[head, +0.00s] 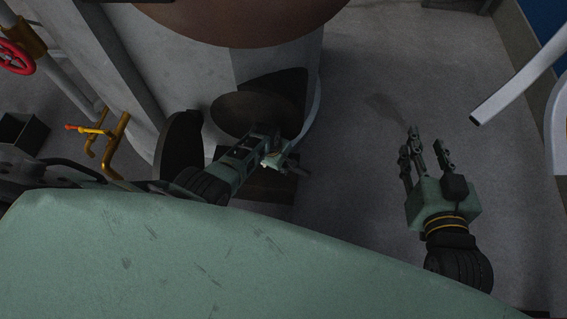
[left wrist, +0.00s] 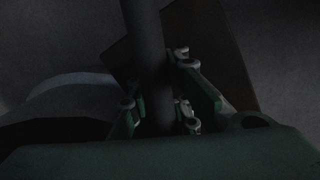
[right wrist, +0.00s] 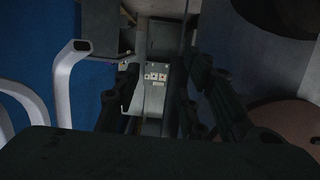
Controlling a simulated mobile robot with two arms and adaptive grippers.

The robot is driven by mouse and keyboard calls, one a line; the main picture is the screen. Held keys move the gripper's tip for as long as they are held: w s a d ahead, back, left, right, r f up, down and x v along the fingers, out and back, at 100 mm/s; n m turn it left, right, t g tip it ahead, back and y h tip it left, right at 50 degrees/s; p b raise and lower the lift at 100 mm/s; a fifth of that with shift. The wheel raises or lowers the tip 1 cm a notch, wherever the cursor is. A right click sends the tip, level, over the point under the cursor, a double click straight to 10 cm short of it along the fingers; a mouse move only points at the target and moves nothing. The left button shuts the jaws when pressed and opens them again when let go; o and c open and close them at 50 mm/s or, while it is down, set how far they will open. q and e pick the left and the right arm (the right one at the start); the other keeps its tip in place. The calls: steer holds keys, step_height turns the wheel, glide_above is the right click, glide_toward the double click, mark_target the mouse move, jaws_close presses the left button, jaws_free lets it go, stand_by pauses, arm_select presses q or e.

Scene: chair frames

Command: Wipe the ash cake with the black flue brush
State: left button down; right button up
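A dark rod, seemingly the handle of the black flue brush (left wrist: 146,45), runs between the fingers of my left gripper (left wrist: 160,110) in the left wrist view. The fingers sit close on both sides of it; its bristle end is not visible. In the head view my left gripper (head: 278,160) is in front of a dark opening (head: 285,88) low in the grey cylinder. A brown rounded surface (head: 235,110) lies at that opening; I cannot tell whether it is the ash cake. My right gripper (head: 425,145) is open and empty above the floor, fingers apart.
A brown box-like block (head: 255,188) is below my left gripper. A red valve wheel (head: 14,56) and yellow pipes (head: 112,138) are at left. White tubing (head: 515,85) stands at right. Grey floor (head: 390,60) between the cylinder and tubing is clear.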

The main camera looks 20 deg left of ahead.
arm_select(q)
steer(key=shift+w+a+r, duration=0.1)
steer(key=shift+w+a, duration=0.05)
steer(key=shift+a, duration=0.2)
